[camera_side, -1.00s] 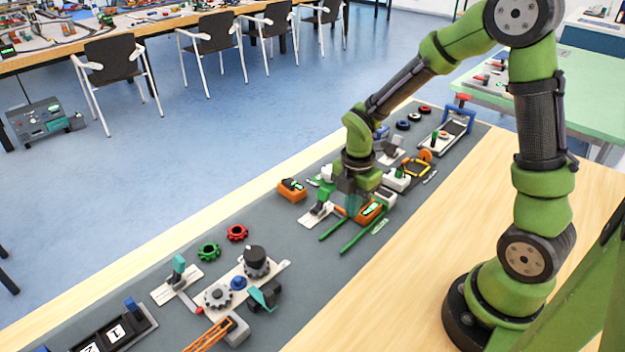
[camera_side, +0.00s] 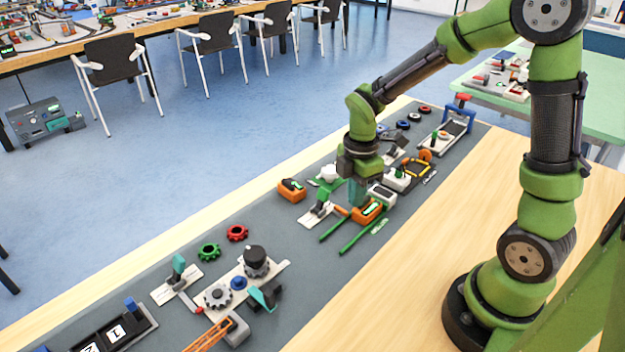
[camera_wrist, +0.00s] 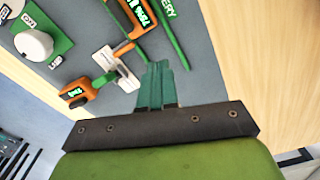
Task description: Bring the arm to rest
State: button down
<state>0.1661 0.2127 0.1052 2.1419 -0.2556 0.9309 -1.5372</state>
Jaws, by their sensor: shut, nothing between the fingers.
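My gripper (camera_side: 357,191) is in the middle of the side view, above the grey mat (camera_side: 290,330), beside an orange block with a green label (camera_side: 368,212). In the wrist view my gripper (camera_wrist: 160,72) shows as teal fingers held together, with nothing between them. The fingers point at the mat, apart from the orange and white parts. My arm is bent forward over the wooden table.
Two green rails (camera_side: 362,236) lie by the orange block. An orange box (camera_side: 291,190) and a white-based stand (camera_side: 318,214) are to the left. A gear plate (camera_side: 240,286) lies nearer. Bare wood (camera_side: 420,225) is free on the right.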

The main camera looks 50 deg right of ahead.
jog(key=s+a+r+m+t+y, duration=0.1)
jog(key=s+a+r+m+t, duration=0.1)
jog(key=r+m, duration=0.6)
jog(key=s+a+r+m+t, duration=0.3)
jog(key=s+r+m+t, duration=0.2)
jog(key=m, duration=0.5)
notch_tip(320, 180, up, 3)
jog(key=shift+s+a+r+y, duration=0.15)
jog(key=shift+s+y, duration=0.25)
jog(key=shift+s, duration=0.75)
